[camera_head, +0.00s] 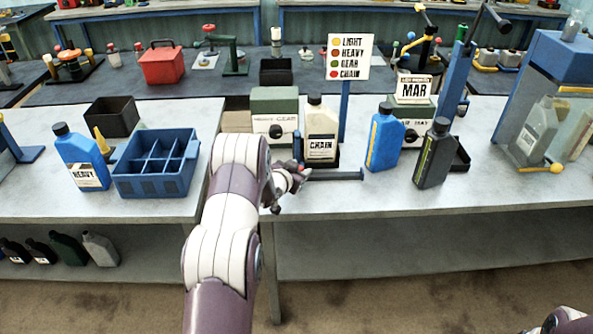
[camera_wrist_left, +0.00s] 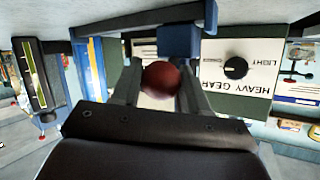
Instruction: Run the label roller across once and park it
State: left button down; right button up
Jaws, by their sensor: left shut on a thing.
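A blue label roller block (camera_head: 297,146) stands upright at the left end of a dark blue rail (camera_head: 335,175) on the table. The CHAIN bottle (camera_head: 322,130), cream with a black cap, stands upright just behind the rail. My left gripper (camera_head: 298,174) is at the rail's left end. In the left wrist view its fingers (camera_wrist_left: 158,80) are shut around a red knob (camera_wrist_left: 161,79), with a blue block (camera_wrist_left: 180,41) right beyond it. In the head view, the knob is hidden by the gripper. My right gripper is out of view; only a bit of that arm shows at bottom right.
Right of the rail stand a blue bottle (camera_head: 384,138) and a dark grey bottle (camera_head: 434,155). A blue divided crate (camera_head: 157,188) and the HEAVY bottle (camera_head: 80,158) stand left of my arm. A sign (camera_head: 348,57) rises behind. The table front right of the rail is clear.

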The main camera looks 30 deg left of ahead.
pick_arm(q)
jog(key=w+d+b, duration=0.2)
jog(key=d, duration=0.2)
jog(key=w+d+b, duration=0.3)
jog(key=d, duration=0.2)
jog(key=w+d+b, duration=0.2)
jog(key=w+d, duration=0.1)
jog(key=d, duration=0.2)
jog(key=shift+w+f+b, duration=0.15)
jog(key=shift+w+b, duration=0.1)
jog(key=shift+b, duration=0.15)
jog(key=shift+w+d, duration=0.25)
jog(key=shift+d, duration=0.1)
jog(key=shift+r, duration=0.25)
jog(key=c, duration=0.8)
grip_release()
jog(key=shift+d, duration=0.1)
jog(key=shift+o, duration=0.7)
jog(key=shift+w+d, duration=0.15)
